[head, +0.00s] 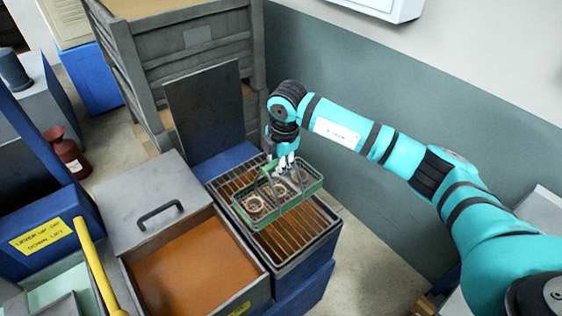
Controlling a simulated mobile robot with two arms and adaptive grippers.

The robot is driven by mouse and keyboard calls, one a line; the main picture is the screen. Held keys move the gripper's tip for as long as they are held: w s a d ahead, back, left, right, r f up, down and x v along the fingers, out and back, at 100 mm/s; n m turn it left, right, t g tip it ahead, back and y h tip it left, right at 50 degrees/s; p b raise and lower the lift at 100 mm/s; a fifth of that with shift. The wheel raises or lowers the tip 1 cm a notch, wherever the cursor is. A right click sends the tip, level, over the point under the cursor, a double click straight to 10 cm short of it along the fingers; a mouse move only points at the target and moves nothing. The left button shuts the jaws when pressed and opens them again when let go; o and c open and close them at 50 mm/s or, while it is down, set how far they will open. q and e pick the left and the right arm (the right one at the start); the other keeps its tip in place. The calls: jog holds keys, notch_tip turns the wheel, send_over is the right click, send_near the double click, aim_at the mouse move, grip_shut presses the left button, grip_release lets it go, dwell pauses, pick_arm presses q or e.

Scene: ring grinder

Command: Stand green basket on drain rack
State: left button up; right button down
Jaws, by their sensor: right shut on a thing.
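The green basket (254,221) is a wire-handled tray with several metal rings in it. It is over the drain rack (299,235), a grid of metal bars on a blue cabinet. I cannot tell whether the basket's base touches the bars or hangs just above them. My right gripper (284,172), on the teal arm from the right, is shut on the basket's handle. The basket looks about level. It hides the middle of the rack. My left gripper is not in view.
Left of the rack is a tank of brown liquid (195,265) with a handled grey lid (140,200). A yellow lever (97,265) rises at front left. A dark upright panel (205,112) and stacked grey crates (190,62) stand behind. A wall is on the right.

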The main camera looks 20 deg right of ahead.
jog(key=shift+f+b, duration=0.4)
jog(key=shift+f, duration=0.4)
notch_tip(320, 180, down, 3)
jog(key=shift+d+r+b, duration=0.1)
jog(key=shift+d+b, duration=0.05)
jog(key=shift+b, duration=0.6)
jog(key=shift+w+f+b, duration=0.1)
jog(key=shift+f+b, duration=0.3)
jog(key=shift+f, duration=0.3)
